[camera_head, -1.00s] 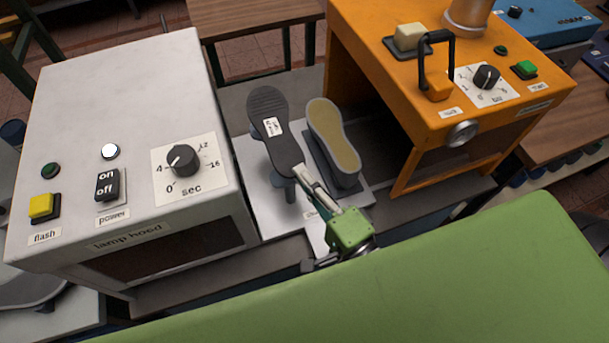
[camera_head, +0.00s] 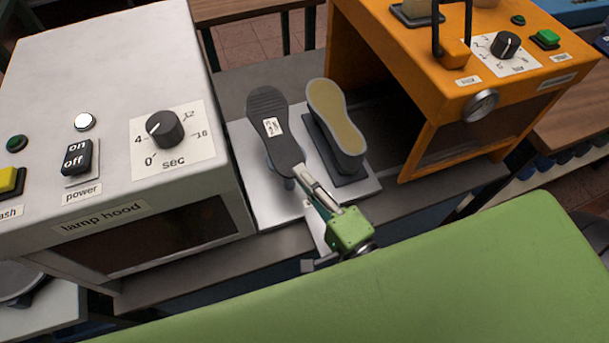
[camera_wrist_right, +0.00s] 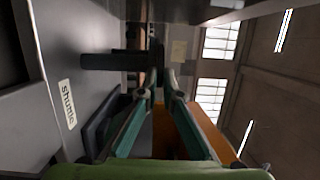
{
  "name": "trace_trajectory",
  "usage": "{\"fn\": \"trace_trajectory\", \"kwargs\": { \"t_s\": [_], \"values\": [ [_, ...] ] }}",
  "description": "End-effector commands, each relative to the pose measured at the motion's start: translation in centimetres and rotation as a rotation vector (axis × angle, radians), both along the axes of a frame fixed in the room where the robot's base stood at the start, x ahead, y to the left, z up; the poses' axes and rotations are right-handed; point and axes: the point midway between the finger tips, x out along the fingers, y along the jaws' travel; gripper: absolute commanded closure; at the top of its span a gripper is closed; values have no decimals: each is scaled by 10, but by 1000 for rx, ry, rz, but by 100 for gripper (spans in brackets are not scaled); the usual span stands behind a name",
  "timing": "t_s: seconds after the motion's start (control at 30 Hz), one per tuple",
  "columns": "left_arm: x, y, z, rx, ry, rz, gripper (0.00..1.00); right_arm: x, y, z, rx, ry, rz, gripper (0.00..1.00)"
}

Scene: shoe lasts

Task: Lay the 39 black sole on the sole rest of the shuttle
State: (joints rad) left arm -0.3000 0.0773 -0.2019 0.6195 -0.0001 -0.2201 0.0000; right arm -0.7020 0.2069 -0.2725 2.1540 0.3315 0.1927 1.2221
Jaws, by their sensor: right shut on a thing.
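The black sole (camera_head: 268,113), with a white label whose print is too small to read, is held by its near end in my right gripper (camera_head: 303,170). It lies roughly flat over the left part of the shuttle's light grey plate (camera_head: 277,208). A sole-rest post (camera_head: 289,184) shows partly under it; whether the sole touches it is hidden. A shoe last (camera_head: 338,122) with a tan sole face stands bottom up on a dark block, right of the sole. In the right wrist view, the gripper's teal fingers (camera_wrist_right: 158,95) point away beside the "shuttle" label (camera_wrist_right: 67,103). My left gripper is not in view.
The white lamp hood box (camera_head: 110,110) stands close on the left. The orange machine (camera_head: 440,95) with a dial stands on the right. The shuttle sits between them on a grey bench (camera_head: 410,195), with little side room. A wooden table (camera_head: 245,10) is behind.

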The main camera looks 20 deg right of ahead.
Motion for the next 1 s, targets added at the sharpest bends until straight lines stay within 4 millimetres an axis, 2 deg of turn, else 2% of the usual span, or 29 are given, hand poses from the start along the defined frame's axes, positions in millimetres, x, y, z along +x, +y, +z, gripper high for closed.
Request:
{"fn": "trace_trajectory", "kwargs": {
  "t_s": [1.0],
  "values": [
    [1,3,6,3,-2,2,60,0,0,1,0,-2,0,100]
  ]
}}
